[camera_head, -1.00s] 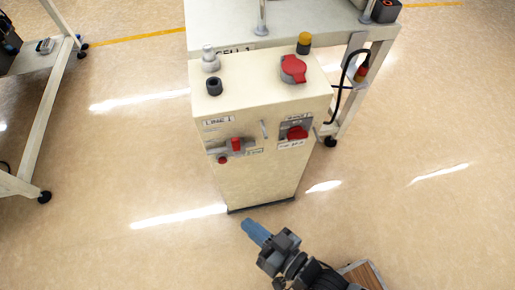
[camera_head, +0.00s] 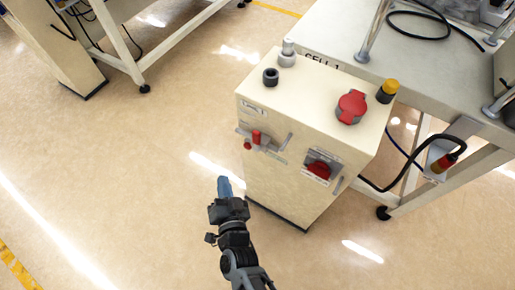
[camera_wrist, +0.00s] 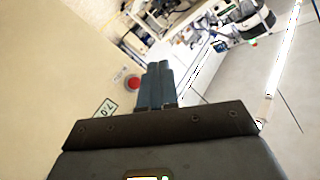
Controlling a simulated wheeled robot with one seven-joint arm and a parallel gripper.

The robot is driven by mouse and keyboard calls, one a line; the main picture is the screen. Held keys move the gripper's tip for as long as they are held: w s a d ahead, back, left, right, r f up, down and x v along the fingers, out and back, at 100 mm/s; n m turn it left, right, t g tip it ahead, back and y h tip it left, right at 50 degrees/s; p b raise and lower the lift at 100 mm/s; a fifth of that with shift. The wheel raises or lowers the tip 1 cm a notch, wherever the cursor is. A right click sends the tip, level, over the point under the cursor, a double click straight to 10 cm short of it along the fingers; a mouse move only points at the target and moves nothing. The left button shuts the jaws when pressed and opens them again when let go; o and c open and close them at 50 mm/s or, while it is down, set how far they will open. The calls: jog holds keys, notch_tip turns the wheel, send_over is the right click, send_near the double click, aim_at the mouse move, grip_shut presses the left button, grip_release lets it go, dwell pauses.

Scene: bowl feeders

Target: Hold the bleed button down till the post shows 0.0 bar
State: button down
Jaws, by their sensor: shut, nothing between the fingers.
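The wrist view shows a round red button (camera_wrist: 133,83) in a pale ring on a cream face, just left of my fingertips. A small tilted display or label (camera_wrist: 105,108) there seems to read 7.0. My gripper (camera_head: 223,182) is shut and empty, at the lower left of the post's front. It also shows in the wrist view (camera_wrist: 158,68), apart from the button.
A red rotary switch (camera_head: 318,170) is on the post's front. A red cap (camera_head: 351,107), a yellow-topped knob (camera_head: 388,91) and a black fitting (camera_head: 270,76) stand on its top. A table (camera_head: 400,55) adjoins it behind right. Floor left of the post is clear.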

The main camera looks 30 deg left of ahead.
aim_at(248, 146)
jog(key=w+b, duration=0.6)
jog(key=w, duration=0.3)
jog(key=shift+d+b, duration=0.3)
jog(key=shift+d, duration=0.05)
jog(key=shift+s, duration=0.1)
dwell(2.0)
jog(key=shift+w+b, duration=0.3)
jog(key=shift+w, duration=0.15)
jog(key=shift+w+d+b, duration=0.1)
jog(key=shift+w+b, duration=0.35)
jog(key=shift+w, duration=0.05)
dwell(3.7)
